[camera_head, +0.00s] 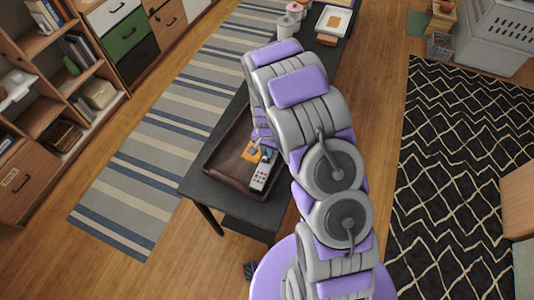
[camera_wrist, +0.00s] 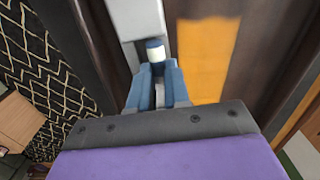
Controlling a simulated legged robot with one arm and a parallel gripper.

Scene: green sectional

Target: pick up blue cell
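The blue cell (camera_wrist: 155,48) is a small cylinder with a dark blue end and a pale band, at the upper middle of the wrist view. My gripper (camera_wrist: 157,70) has its two blue-grey fingers close together, with the cell between their tips. The fingers appear to touch it on both sides and hide its lower part. In the head view my gripper (camera_head: 261,138) is low over the brown tray (camera_head: 230,167), partly hidden by my arm. I cannot make out the cell clearly there.
A grey remote (camera_head: 264,172) and an orange item (camera_head: 249,154) lie in the tray. The wrist view also shows orange (camera_wrist: 206,55) beside the cell. The tray sits on a dark table (camera_head: 210,193). A striped rug (camera_head: 150,155) and a shelf (camera_head: 40,110) are left.

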